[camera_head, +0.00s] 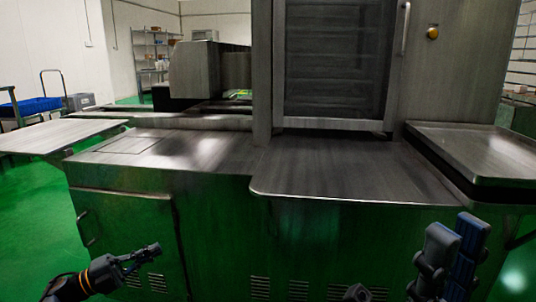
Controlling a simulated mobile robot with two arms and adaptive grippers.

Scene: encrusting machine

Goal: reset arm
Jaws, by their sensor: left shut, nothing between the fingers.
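The encrusting machine is a large steel cabinet with a flat steel worktop (350,172) and a dark glazed door (335,60). My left gripper (150,255) is low in front of the cabinet at the lower left, its fingers together and empty. My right gripper (456,245) is at the lower right, in front of the machine below the right tray. Neither gripper appears to touch the machine.
A steel tray (490,152) juts out at the right. A light side table (60,135) stands at the left. Behind it are a blue crate (38,106) on a cart and a shelf rack (152,50). Green floor (35,215) is open at the left.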

